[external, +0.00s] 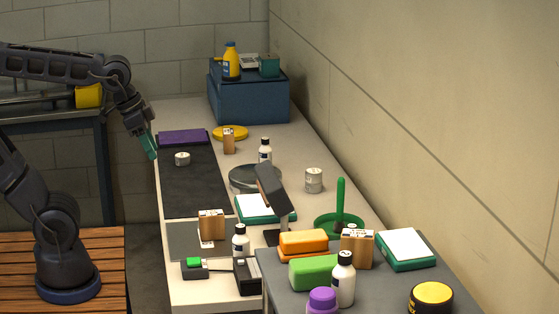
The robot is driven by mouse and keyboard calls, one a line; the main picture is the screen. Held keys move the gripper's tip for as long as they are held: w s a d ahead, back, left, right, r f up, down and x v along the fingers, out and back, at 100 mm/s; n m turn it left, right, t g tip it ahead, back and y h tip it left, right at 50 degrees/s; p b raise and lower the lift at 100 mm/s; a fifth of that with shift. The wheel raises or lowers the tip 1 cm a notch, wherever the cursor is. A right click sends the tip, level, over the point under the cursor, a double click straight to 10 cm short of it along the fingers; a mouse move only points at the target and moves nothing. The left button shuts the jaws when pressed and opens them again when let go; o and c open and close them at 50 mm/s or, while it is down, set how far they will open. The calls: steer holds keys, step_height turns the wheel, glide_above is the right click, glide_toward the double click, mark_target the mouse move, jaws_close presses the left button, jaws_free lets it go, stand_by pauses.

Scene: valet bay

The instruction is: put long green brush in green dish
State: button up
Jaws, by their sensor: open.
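A long green upright handle, which looks like the long green brush (340,196), rises at the green dish (320,226) on the right side of the bench. Its lower end is partly hidden by a brown box, so I cannot tell whether it rests inside the dish or just behind it. The dish is round and shallow, its front partly covered by the box and an orange block. My gripper (151,147), with teal fingers, is open and hangs off the left edge of the bench, far to the left of the brush and dish. Nothing is visible in it.
A brown box (358,249), orange block (303,241), green block (314,273) and white bottle (343,281) crowd the front of the dish. A tilted dark panel (271,189) stands to its left. The dark mat (195,190) is mostly clear.

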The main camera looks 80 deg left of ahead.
steer(key=shift+n, duration=0.4)
steer(key=s, duration=0.1)
steer(key=s+f, duration=0.2)
steer(key=shift+s, duration=0.4)
stand_by(0.6)
